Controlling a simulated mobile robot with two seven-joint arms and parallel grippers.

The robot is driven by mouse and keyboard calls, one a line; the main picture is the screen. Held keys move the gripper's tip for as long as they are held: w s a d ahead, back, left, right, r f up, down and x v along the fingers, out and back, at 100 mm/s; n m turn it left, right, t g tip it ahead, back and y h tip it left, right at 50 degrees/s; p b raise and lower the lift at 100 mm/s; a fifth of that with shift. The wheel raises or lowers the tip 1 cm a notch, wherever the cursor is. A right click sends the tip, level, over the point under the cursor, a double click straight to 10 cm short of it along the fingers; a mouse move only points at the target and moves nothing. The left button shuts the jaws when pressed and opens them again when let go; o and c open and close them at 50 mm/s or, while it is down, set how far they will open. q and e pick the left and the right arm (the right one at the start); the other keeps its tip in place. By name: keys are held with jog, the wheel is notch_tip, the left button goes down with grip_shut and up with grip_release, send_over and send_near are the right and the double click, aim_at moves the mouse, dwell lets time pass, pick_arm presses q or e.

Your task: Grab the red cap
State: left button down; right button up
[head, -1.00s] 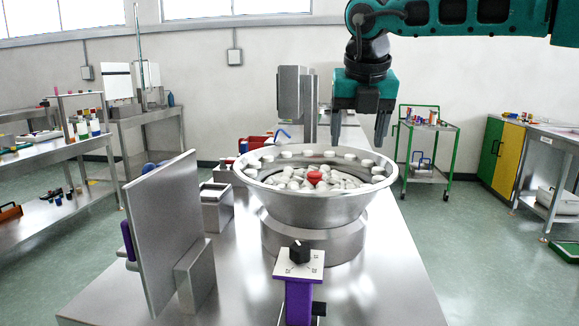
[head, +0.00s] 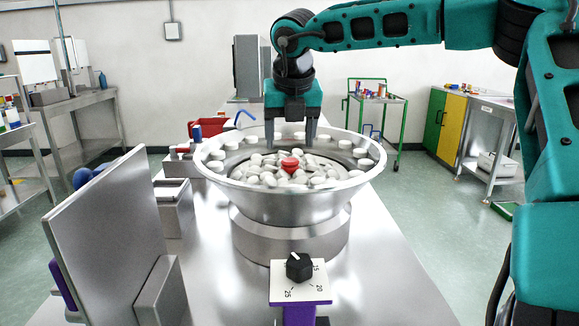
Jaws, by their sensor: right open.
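The red cap (head: 290,164) lies among several white caps (head: 268,178) in the middle of the metal bowl (head: 362,182). My right gripper (head: 290,140) points down over the bowl, its two fingers spread apart with nothing between them. In this view its fingertips show just above and behind the red cap; how far above the cap they are is hard to tell. My left gripper is not in view.
A black dial on a white plate (head: 315,291) stands in front of the bowl. A metal panel (head: 110,235) stands upright at the left. A tall grey box (head: 247,66) stands behind the bowl. The metal table (head: 385,270) is clear at the right.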

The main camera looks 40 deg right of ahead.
aim_at(290, 160)
jog(key=x, duration=0.5)
jog(key=shift+s+d+f, duration=0.1)
jog(key=shift+f, duration=0.15)
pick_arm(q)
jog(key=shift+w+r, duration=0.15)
pick_arm(e)
jog(key=shift+c, duration=0.5)
jog(key=shift+c, duration=0.7)
jog(key=c, duration=0.8)
jog(key=shift+c, duration=0.4)
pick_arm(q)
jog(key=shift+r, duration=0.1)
pick_arm(e)
jog(key=shift+r, duration=0.1)
